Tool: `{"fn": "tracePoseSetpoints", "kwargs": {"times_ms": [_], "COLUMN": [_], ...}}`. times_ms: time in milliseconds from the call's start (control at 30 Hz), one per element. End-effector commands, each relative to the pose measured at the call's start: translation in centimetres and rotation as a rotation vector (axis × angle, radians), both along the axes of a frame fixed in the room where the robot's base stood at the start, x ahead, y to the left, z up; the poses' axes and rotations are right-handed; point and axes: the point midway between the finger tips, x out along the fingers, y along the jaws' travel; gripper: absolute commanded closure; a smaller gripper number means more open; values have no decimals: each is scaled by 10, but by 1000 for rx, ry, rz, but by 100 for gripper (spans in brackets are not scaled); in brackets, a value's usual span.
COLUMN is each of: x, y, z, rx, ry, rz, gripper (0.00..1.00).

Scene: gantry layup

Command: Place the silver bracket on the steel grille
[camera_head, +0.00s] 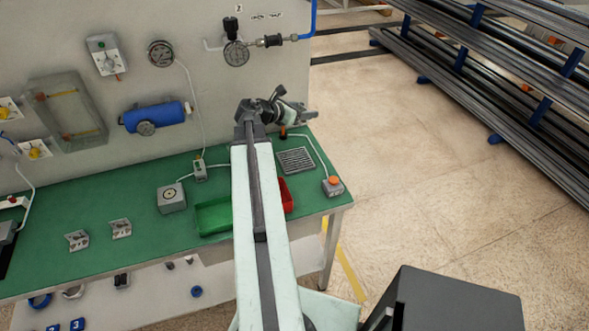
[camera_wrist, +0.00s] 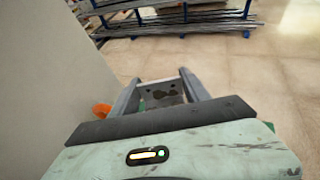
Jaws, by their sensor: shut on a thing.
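My gripper (camera_head: 308,115) is raised beyond the far right end of the green bench, near the wall panel. In the wrist view its two fingers (camera_wrist: 160,88) are shut on a grey metal piece with dark holes, which looks like the silver bracket (camera_wrist: 160,98). In the head view the held piece is too small to make out. The steel grille (camera_head: 296,160) lies flat on the bench's right end, below and apart from the gripper, with nothing on it. Two other silver brackets, one (camera_head: 77,240) and another (camera_head: 121,228), stand on the bench at left.
A green tray (camera_head: 213,218) and a partly hidden red tray (camera_head: 287,196) are left of the grille. A box with an orange button (camera_head: 333,186) stands at its right, with a cable nearby. A grey box (camera_head: 172,198) stands mid-bench. Wall fittings include a blue cylinder (camera_head: 155,117).

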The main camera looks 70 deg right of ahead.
Motion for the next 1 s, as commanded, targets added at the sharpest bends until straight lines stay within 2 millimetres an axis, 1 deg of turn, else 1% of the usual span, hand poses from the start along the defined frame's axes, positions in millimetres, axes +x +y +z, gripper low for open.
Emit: {"fn": "tracePoseSetpoints", "kwargs": {"times_ms": [33, 100, 233, 333, 467, 600, 800, 900, 1000], "x": [10, 16, 17, 17, 16, 16, 17, 17, 17], "y": [3, 5, 6, 6, 6, 6, 6, 6, 6], "z": [-10, -10, -10, -23, -54, -94, -144, -154, -151], "rx": [0, -1, -1, -1, -2, -2, -2, -2, -2], "ry": [1, 2, 2, 2, 1, 1, 1, 1, 1], "rz": [6, 6, 6, 6, 7, 7, 7, 8, 8], "gripper": [86, 86, 86, 86, 86, 86, 86, 86, 86]}}
